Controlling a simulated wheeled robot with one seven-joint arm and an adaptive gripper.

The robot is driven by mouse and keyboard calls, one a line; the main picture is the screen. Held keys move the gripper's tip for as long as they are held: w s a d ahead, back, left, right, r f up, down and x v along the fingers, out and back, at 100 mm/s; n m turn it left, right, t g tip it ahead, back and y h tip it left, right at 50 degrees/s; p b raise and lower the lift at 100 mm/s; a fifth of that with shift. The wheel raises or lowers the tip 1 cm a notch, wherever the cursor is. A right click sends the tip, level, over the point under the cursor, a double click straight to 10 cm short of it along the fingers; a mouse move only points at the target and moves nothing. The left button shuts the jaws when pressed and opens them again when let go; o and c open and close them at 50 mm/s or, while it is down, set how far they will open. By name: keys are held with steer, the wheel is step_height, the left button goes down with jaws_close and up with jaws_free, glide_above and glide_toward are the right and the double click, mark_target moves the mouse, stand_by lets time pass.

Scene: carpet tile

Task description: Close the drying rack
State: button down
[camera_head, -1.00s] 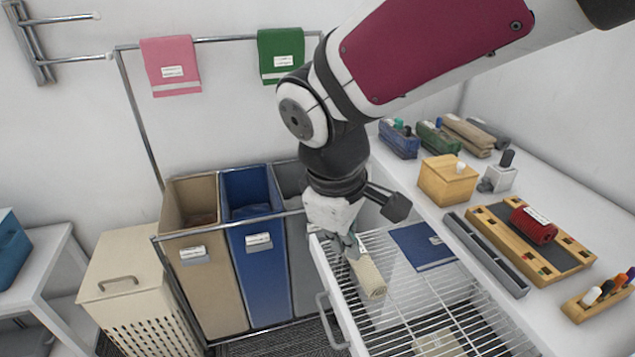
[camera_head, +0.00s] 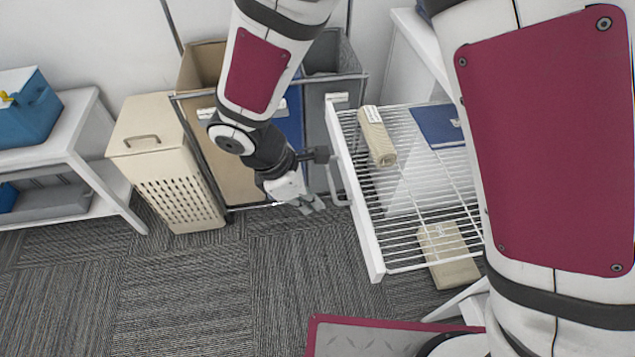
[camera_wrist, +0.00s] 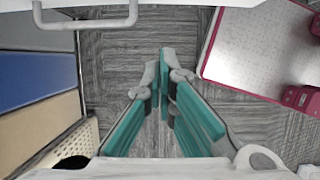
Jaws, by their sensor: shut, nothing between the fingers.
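The drying rack (camera_head: 373,235) is a white-framed pull-out drawer with a wire grid, pulled out at the right in the head view. A grey handle (camera_head: 339,190) is on its front; the handle also shows at the top left of the wrist view (camera_wrist: 90,22). A rolled beige cloth (camera_head: 377,137) and a flat blue cloth (camera_head: 437,125) lie on the grid. My gripper (camera_head: 312,205) is shut and empty, just left of the handle and apart from it. Its teal-padded fingers (camera_wrist: 167,75) point over the carpet in the wrist view.
A tan and a blue sorting bin stand behind my arm, with a beige hamper (camera_head: 165,160) to their left. A white shelf (camera_head: 90,150) is at far left. A beige box (camera_head: 448,255) shows below the grid.

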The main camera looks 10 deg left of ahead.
steer(key=w+d+f, duration=0.2)
steer(key=d+f, duration=0.4)
steer(key=f, duration=0.1)
steer(key=shift+d, duration=0.25)
